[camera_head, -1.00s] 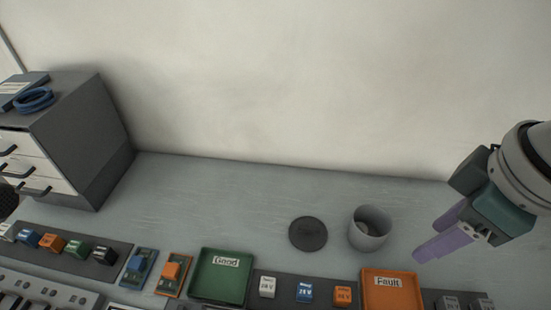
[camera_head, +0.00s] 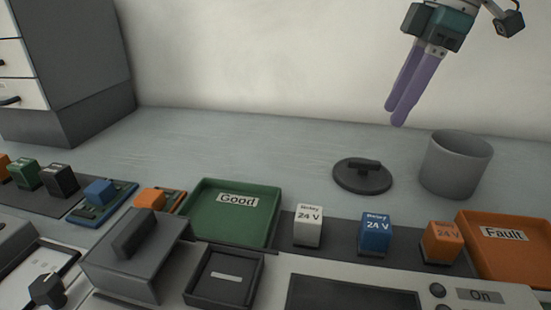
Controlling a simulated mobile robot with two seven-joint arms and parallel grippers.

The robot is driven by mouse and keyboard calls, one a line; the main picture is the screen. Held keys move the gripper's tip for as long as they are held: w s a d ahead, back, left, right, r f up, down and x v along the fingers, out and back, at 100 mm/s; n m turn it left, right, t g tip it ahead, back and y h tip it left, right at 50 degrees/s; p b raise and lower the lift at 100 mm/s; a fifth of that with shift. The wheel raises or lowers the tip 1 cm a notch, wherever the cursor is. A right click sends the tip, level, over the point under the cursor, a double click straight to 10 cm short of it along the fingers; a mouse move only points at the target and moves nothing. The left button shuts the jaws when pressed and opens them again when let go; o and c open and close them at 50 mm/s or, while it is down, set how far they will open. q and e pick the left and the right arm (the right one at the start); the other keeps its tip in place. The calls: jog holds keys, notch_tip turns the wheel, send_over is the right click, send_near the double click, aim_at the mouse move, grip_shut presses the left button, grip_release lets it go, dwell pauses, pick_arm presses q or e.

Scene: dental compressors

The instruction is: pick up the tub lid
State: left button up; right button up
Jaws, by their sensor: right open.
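The tub lid (camera_head: 362,178) is a dark grey disc with a raised bar handle, lying flat on the bench. The grey round tub (camera_head: 456,164) stands upright just right of it, apart from it. My right gripper (camera_head: 394,115) has purple fingers pointing down. It is in the air above and behind the lid and tub, open and empty, touching neither. My left gripper is not in view.
A green Good tray (camera_head: 236,234) and an orange Fault tray (camera_head: 521,268) lie in front. Between them stand white (camera_head: 308,226), blue (camera_head: 375,235) and orange (camera_head: 442,243) relay blocks. A drawer cabinet (camera_head: 84,62) stands at left. The bench behind the green tray is clear.

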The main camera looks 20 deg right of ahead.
send_over(365, 161)
jog(key=d, duration=0.2)
jog(key=f, duration=0.4)
jog(key=shift+s+f, duration=0.1)
jog(key=shift+s, duration=0.3)
jog(key=b+x, duration=0.1)
jog(key=x, duration=0.4)
jog(key=shift+a+b, duration=0.2)
jog(key=shift+b, duration=0.1)
jog(key=shift+c, duration=0.3)
grip_shut()
